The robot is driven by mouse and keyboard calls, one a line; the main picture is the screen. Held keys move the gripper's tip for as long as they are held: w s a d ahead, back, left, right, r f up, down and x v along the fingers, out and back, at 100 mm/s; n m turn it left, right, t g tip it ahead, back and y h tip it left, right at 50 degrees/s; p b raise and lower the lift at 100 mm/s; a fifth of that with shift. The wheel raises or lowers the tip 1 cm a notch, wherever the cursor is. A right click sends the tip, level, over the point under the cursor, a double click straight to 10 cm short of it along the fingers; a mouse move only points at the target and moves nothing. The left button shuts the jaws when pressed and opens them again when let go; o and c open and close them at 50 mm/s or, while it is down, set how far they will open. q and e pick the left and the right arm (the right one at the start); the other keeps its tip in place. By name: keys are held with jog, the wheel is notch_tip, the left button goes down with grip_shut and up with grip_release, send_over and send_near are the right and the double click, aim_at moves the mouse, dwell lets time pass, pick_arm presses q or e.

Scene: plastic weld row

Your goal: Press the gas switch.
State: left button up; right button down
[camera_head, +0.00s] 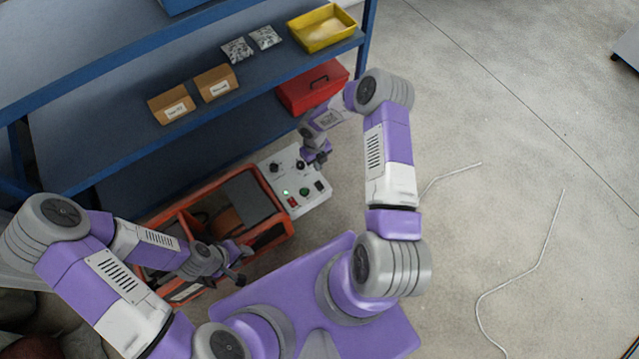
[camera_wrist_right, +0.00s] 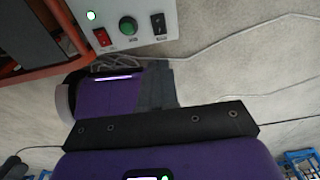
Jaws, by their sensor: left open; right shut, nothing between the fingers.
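A white control panel (camera_head: 312,203) stands at the right end of an orange-framed machine. It carries a lit green lamp (camera_wrist_right: 91,15), a red rocker switch (camera_wrist_right: 102,37), a green round button (camera_wrist_right: 128,26) and a black rocker switch (camera_wrist_right: 158,22). The labels are too small to read, so I cannot tell which is the gas switch. My right gripper (camera_head: 318,164) is shut and empty over the panel's far right part, near a black knob (camera_head: 300,165); contact cannot be told. My left gripper (camera_head: 242,265) is open and empty by the machine's front edge.
The orange-framed machine (camera_head: 277,226) lies left of the panel. Behind stands a blue shelf (camera_head: 120,165) with cardboard boxes (camera_head: 215,84), a yellow bin (camera_head: 322,28) and a red case (camera_head: 312,88). Pale cables (camera_head: 520,265) lie on the floor at right, which is otherwise mostly clear.

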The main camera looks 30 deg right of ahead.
aim_at(321, 188)
dwell(0.3)
jog(key=f+b, duration=0.1)
jog(key=f, duration=0.3)
jog(key=s+f+b, duration=0.1)
jog(key=f+b, duration=0.1)
jog(key=f, duration=0.3)
jog(key=f+b, duration=0.1)
jog(key=f, duration=0.4)
jog(key=shift+s+b, duration=0.3)
